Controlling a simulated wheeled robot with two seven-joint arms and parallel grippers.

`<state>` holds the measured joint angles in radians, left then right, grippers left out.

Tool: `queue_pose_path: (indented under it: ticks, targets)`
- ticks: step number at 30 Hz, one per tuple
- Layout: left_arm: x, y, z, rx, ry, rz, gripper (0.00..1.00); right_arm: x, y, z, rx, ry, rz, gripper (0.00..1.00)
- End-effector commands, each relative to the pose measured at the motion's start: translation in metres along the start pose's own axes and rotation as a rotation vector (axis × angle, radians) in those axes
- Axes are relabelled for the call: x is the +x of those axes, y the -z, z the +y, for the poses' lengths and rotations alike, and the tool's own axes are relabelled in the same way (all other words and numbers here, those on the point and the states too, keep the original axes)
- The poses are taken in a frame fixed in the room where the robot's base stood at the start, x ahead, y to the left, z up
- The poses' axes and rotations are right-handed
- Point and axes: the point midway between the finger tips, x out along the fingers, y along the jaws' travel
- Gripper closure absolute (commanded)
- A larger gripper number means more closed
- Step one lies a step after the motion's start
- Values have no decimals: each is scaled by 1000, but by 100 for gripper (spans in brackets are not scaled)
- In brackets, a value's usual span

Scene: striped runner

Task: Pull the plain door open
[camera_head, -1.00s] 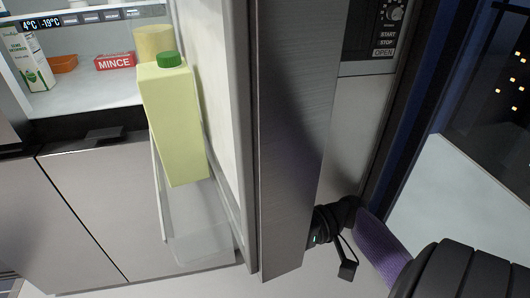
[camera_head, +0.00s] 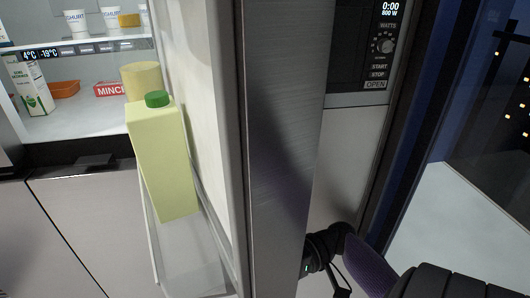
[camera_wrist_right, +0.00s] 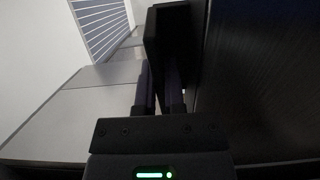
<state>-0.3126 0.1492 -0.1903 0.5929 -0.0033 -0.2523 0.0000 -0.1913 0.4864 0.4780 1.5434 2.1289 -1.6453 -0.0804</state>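The plain door (camera_head: 283,150) stands open, its brushed-metal edge and face upright in the middle of the head view. Its pale inner side (camera_head: 190,60) faces left, with a clear door shelf (camera_head: 190,262) holding a green-capped carton (camera_head: 165,165). My right arm comes in from the lower right, and its wrist (camera_head: 325,245) is at the door's right side; the fingers are hidden there. In the right wrist view my right gripper (camera_wrist_right: 160,85) has its fingers at a black upright piece (camera_wrist_right: 168,35), perhaps the handle, beside a dark panel (camera_wrist_right: 255,75). Its grip is unclear. My left gripper is out of view.
The lit fridge interior (camera_head: 90,123) at left holds yoghurt cups, a MINCE box (camera_head: 108,90) and an orange dish (camera_head: 65,89). Grey cabinet fronts (camera_head: 85,225) lie below. A microwave (camera_head: 370,50) is right of the door, and a dark window (camera_head: 495,110) is far right.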

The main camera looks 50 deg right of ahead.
Motion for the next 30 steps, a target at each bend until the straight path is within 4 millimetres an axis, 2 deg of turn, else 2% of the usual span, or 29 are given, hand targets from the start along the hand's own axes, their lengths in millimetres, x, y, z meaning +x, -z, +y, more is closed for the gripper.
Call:
queue_pose_path:
  ticks: [1, 2, 3, 10, 13, 24, 30]
  targets:
    - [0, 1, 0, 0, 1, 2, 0, 0, 1, 0, 0, -1, 3, 82]
    - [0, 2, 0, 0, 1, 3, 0, 0, 1, 0, 0, -1, 3, 76]
    - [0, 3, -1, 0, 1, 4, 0, 0, 1, 0, 0, -1, 3, 74]
    - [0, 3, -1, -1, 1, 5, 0, 0, 0, 0, -1, -1, 2, 74]
    - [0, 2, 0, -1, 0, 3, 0, -7, 1, 0, 0, -3, 2, 74]
    - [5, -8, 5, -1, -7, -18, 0, -81, 1, 1, 1, -3, 5, 74]
    - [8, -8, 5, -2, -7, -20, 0, -99, 0, 0, -1, 0, 3, 74]
